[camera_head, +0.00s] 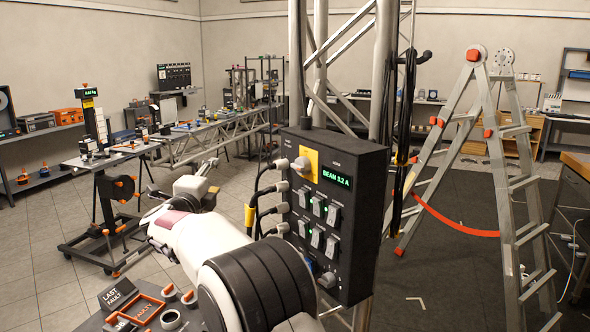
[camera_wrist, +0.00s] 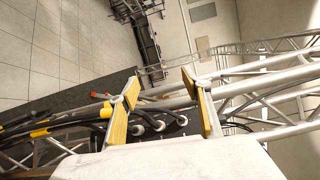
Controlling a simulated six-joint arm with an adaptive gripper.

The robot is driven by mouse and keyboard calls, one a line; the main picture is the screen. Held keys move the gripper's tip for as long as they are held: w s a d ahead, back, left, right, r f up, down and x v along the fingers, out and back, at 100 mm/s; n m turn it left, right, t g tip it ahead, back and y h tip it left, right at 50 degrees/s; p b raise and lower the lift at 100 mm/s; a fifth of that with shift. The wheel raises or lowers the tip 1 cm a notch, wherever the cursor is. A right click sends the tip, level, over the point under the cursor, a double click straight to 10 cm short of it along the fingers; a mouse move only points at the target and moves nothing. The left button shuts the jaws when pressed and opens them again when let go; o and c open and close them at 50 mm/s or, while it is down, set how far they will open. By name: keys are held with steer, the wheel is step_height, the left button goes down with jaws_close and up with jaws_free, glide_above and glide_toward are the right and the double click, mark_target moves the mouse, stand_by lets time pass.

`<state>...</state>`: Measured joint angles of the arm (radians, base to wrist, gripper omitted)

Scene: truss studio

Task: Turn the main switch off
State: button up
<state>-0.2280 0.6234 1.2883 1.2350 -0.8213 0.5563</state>
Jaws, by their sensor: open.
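The main switch (camera_head: 302,164) is a pale rotary knob on a yellow plate, at the upper left of a black control box (camera_head: 350,240) mounted on a truss post. Its exact setting is hard to tell. A green display (camera_head: 336,179) beside it reads "BEAM 3.2 A". My gripper (camera_head: 203,176) is left of the box, apart from the switch. In the wrist view my gripper (camera_wrist: 160,85) is open, its yellow-padded fingers spread with nothing held. Cable plugs (camera_wrist: 158,124) on the box side show beyond and between the fingers. I cannot make out the switch there.
Several black cables (camera_head: 262,192) plug into the box's left side, close to my gripper. Several toggle switches (camera_head: 317,206) sit below the main switch. A stepladder (camera_head: 490,130) stands at right. A tray marked "FAULT" (camera_head: 140,308) lies at front left. Open floor lies further left.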

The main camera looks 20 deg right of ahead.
steer(key=s+d+r+m+g+h, duration=0.2)
steer(key=s+d+m+g+h, duration=0.25)
steer(key=d+m, duration=0.3)
steer(key=m+g+h, duration=0.4)
steer(key=m+g, duration=0.2)
steer(key=m, duration=0.2)
glide_toward(296, 168)
steer(key=d, duration=0.2)
steer(key=shift+a+r+y, duration=0.15)
steer(key=shift+y, duration=0.1)
steer(key=shift+w, duration=0.1)
steer(key=shift+x, duration=3.9)
steer(key=shift+r, duration=0.1)
steer(key=c, duration=1.1)
